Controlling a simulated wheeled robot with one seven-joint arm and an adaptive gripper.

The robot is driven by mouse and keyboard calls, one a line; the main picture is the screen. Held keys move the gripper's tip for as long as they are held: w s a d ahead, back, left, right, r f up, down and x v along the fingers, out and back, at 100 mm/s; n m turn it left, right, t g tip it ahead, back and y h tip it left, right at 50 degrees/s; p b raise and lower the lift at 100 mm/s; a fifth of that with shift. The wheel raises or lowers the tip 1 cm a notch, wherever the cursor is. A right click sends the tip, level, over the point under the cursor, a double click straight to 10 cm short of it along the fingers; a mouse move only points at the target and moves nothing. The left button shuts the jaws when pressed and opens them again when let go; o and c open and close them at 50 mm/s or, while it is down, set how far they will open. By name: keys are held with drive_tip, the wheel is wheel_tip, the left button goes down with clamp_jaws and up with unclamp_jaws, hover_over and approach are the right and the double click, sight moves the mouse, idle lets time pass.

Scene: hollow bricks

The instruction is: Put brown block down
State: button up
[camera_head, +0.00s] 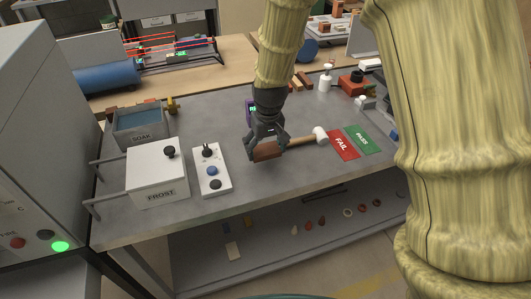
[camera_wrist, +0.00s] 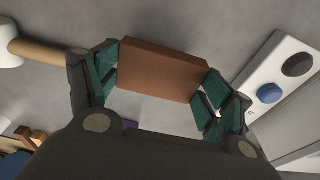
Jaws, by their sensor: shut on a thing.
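The brown block (camera_head: 267,151) is a reddish-brown rectangular brick, held at the end of my gripper (camera_head: 265,143) over the front middle of the grey table (camera_head: 245,188). In the wrist view the brown block (camera_wrist: 161,67) lies between the two green-padded fingers of my gripper (camera_wrist: 160,77), which is shut on it at both ends. I cannot tell whether its underside touches the table.
A mallet (camera_head: 319,134) lies right of the block, its handle close by. Red FAIL (camera_head: 343,146) and green PASS (camera_head: 362,140) mats are further right. A button panel (camera_head: 211,169), white FROST box (camera_head: 158,172) and SOAK tank (camera_head: 140,126) stand left. Table space in front is clear.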

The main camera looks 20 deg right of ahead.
sight(266, 150)
drive_tip(key=shift+f+p, duration=0.5)
drive_tip(key=shift+f, duration=1.2)
drive_tip(key=shift+f, duration=0.1)
drive_tip(key=o, duration=1.1)
drive_tip(key=shift+s+r+b, duration=0.25)
drive_tip(key=shift+s+r, duration=0.05)
drive_tip(key=shift+r, duration=1.7)
drive_tip(key=shift+s+r+b, duration=0.25)
drive_tip(key=shift+s+r, duration=0.05)
drive_tip(key=shift+r, duration=1.75)
drive_tip(key=shift+s+r+b, duration=0.25)
drive_tip(key=shift+s+r, duration=0.05)
drive_tip(key=shift+r, duration=1.7)
